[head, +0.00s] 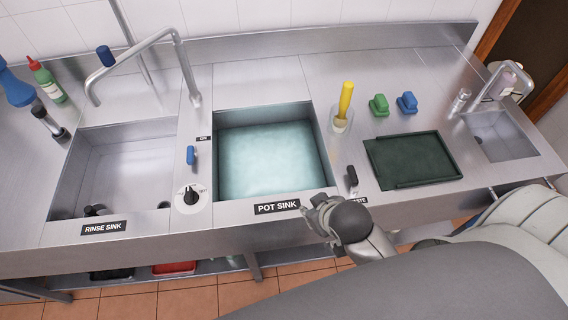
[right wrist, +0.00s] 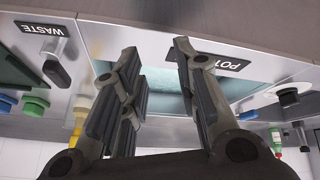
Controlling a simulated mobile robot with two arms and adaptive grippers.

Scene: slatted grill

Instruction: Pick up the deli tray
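A dark green rectangular tray with a raised rim (head: 412,158) lies flat on the steel counter, right of the pot sink; I take it to be the deli tray. Part of it shows at the left edge of the right wrist view (right wrist: 14,72). My right gripper (head: 318,212) is at the counter's front edge, by the pot sink label, left of and in front of the tray. In the right wrist view its fingers (right wrist: 158,55) are spread with nothing between them. My left gripper is out of view.
The pot sink (head: 270,160) holds water; the rinse sink (head: 115,170) is at left. A black lever (head: 352,177) stands between pot sink and tray. A yellow-handled brush (head: 345,100), green block (head: 379,105) and blue block (head: 407,102) stand behind. A small basin (head: 500,135) is right.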

